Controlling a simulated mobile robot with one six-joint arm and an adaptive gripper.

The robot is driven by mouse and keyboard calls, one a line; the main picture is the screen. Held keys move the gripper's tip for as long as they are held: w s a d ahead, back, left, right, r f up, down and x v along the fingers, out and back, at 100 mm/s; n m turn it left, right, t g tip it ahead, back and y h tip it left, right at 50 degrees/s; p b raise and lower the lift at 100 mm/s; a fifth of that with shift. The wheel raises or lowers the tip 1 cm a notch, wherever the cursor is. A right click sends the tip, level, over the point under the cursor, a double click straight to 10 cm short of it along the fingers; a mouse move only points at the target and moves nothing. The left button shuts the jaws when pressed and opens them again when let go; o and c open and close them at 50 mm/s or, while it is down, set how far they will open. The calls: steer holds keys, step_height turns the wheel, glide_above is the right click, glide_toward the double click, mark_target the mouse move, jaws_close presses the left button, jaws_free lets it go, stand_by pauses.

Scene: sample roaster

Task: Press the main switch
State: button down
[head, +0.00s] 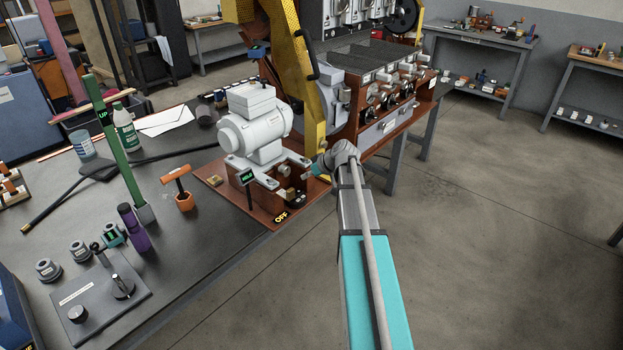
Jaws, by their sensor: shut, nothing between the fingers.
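The machine with a white motor (254,128) stands on a brown base at the table's right edge. A yellow-lettered OFF label (281,217) is at the base's front corner. A small dark block with light round parts (293,198) sits just behind that label; I cannot read whether it is the main switch. My gripper (311,171) is shut and empty, at the right side of the brown base, above and right of the label. My arm comes up from the bottom. Whether the fingertips touch anything is unclear.
A green HOLD sign (246,176) stands left of the block. An orange T-handle (180,189), a green post (118,150) and a grey control plate (100,300) are farther left on the dark table. A yellow arm (308,75) rises behind the gripper. The floor at right is clear.

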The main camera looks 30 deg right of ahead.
steer(key=b, duration=0.4)
glide_above(297, 199)
steer(key=f, duration=0.4)
steer(key=shift+w+d+f, duration=0.15)
steer(key=shift+w+d, duration=0.05)
steer(key=shift+w, duration=0.05)
steer(key=shift+s+a+f+b, duration=0.1)
steer(key=shift+a+f+b, duration=0.1)
steer(key=shift+f+b, duration=0.6)
steer(key=shift+s+a+f+b, duration=0.1)
steer(key=shift+a+f+b, duration=0.05)
steer(key=shift+f+b, duration=0.65)
steer(key=shift+d+f, duration=0.1)
